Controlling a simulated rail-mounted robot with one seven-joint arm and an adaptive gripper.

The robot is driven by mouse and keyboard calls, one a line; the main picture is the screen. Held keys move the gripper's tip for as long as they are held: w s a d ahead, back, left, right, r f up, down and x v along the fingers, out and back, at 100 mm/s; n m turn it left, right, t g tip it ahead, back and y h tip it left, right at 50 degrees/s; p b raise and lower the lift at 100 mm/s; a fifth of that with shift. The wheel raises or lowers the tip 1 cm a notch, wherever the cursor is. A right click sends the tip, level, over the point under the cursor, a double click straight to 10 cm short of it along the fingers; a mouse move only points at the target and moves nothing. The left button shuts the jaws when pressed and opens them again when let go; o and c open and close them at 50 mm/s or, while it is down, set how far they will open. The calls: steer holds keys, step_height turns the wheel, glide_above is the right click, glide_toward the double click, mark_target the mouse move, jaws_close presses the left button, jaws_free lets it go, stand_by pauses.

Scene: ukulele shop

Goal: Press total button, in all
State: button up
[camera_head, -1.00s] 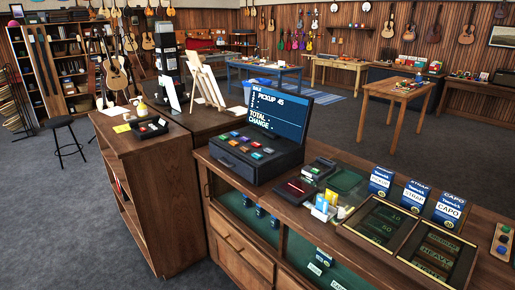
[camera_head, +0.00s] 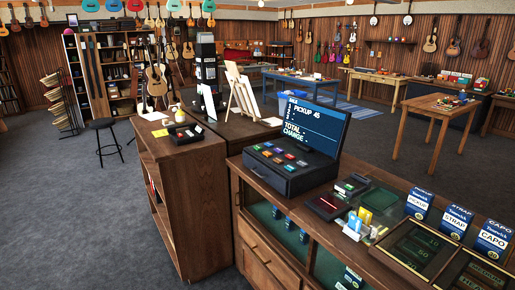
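A black cash register (camera_head: 288,168) stands on the wooden counter. Its dark screen (camera_head: 313,128) reads "SALE", "PICKUP 45", "TOTAL -" and "CHANGE -". Its sloped front carries several coloured buttons (camera_head: 277,156), among them red, green, blue and orange ones. Their labels are too small to read, so I cannot tell which is the total button. My gripper is not in this view.
A card reader (camera_head: 326,206), a card holder (camera_head: 357,226) and a green mat (camera_head: 380,198) lie right of the register. Blue boxes (camera_head: 456,222) stand farther right. A wooden easel (camera_head: 241,92) and black tray (camera_head: 186,133) are to the left. Open floor (camera_head: 80,220) lies at left.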

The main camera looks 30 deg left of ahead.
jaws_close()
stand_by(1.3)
